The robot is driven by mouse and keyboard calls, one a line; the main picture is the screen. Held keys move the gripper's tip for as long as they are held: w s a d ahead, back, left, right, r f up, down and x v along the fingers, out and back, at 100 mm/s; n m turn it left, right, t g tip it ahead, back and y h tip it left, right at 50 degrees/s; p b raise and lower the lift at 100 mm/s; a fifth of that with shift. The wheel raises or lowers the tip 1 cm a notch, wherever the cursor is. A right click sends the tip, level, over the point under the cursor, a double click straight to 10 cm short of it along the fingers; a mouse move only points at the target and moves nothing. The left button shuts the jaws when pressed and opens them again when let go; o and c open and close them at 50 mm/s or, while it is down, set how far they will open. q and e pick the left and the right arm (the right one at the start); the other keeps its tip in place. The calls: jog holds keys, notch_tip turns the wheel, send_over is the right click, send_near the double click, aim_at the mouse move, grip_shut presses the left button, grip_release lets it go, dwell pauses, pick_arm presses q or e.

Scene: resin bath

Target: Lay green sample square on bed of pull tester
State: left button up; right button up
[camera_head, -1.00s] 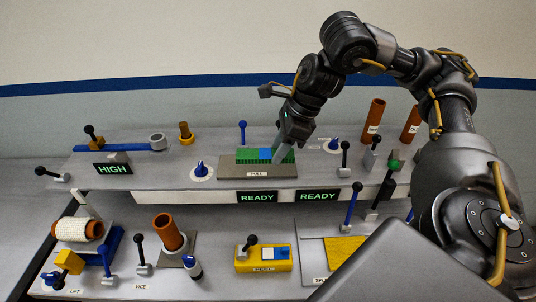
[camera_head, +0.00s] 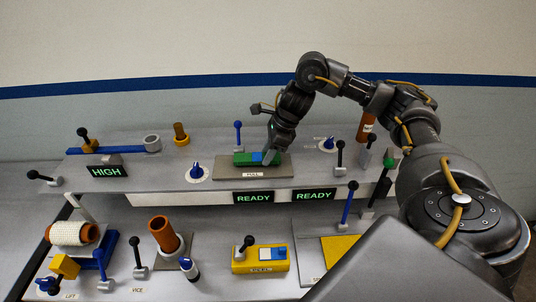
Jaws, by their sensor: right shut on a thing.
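The pull tester's bed (camera_head: 228,172) is a grey-brown plate labelled PULL on the raised bench. A green and blue strip (camera_head: 243,158) lies across its back part. My right gripper (camera_head: 271,154) points down at the right end of this strip. It is shut on the green sample square, which is mostly hidden by the fingers, low at the bed. I cannot tell whether the square touches the bed. My left gripper is not in view.
A blue knob (camera_head: 196,172) stands left of the bed and a blue-topped lever (camera_head: 238,135) behind it. Black-knobbed levers (camera_head: 340,155) stand to the right. READY signs (camera_head: 254,197) hang below the front edge. A yellow block (camera_head: 260,260) sits on the lower bench.

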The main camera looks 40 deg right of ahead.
jog(key=shift+f, duration=0.55)
jog(key=shift+f, duration=0.15)
jog(key=o, duration=1)
